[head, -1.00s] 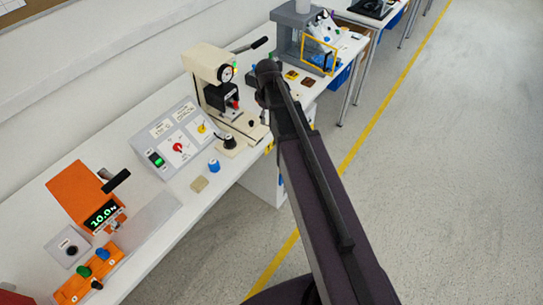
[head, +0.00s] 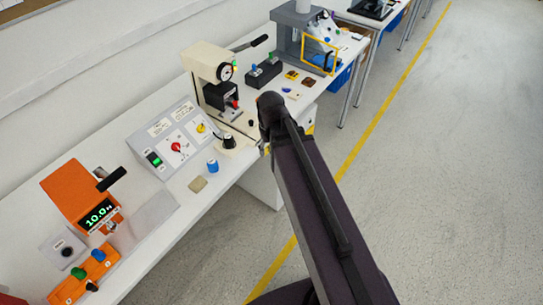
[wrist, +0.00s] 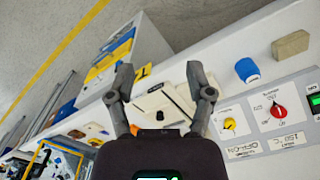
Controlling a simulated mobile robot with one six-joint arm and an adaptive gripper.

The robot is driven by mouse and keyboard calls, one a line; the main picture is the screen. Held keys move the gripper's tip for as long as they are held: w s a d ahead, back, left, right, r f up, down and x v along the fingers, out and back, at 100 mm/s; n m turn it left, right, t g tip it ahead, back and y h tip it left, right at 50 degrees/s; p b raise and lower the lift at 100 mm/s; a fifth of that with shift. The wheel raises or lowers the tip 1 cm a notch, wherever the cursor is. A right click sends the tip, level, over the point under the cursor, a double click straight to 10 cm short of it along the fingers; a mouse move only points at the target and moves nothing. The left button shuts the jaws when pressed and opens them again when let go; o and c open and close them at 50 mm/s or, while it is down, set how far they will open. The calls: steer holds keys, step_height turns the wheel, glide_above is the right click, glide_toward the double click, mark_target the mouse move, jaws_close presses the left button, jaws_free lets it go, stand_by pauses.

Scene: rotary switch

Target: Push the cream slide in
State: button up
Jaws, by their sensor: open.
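A cream press (head: 207,62) with a round gauge stands on the bench in the head view. Its cream slide (head: 243,126) seems to be the low flat part at its foot, with a small black knob. In the wrist view, a cream part (wrist: 152,103) shows beyond and between my fingers. My gripper (wrist: 162,84) is open and empty, its fingers wide apart. I cannot tell its exact distance from the slide. In the head view, my arm hides the gripper's fingers and part of the bench edge.
An orange device (head: 82,195) stands farther left. A dark box with levers (head: 263,73) is behind. The aisle floor is clear.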

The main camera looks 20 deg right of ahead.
steer(key=shift+s+a+f+m, duration=0.1)
steer(key=shift+s+m, duration=0.2)
steer(key=shift+s, duration=0.25)
steer(key=shift+s+a+f+m, duration=0.1)
steer(key=shift+s+m, duration=0.2)
steer(key=shift+s, duration=0.25)
steer(key=shift+w, duration=0.15)
steer(key=c, duration=0.8)
steer(key=shift+w+m, duration=0.25)
steer(key=shift+m, duration=0.05)
jaws_close()
steer(key=w+d+m+t+y+b, duration=0.1)
steer(key=w+d+m, duration=0.3)
steer(key=w+m, duration=0.6)
steer(key=w+d+m+t+y+b, duration=0.1)
steer(key=w+d+m, duration=0.3)
steer(key=w+m, duration=0.6)
steer(key=shift+f+m+t+y, duration=0.25)
steer(key=shift+m+y, duration=0.55)
steer(key=shift+m, duration=1.7)
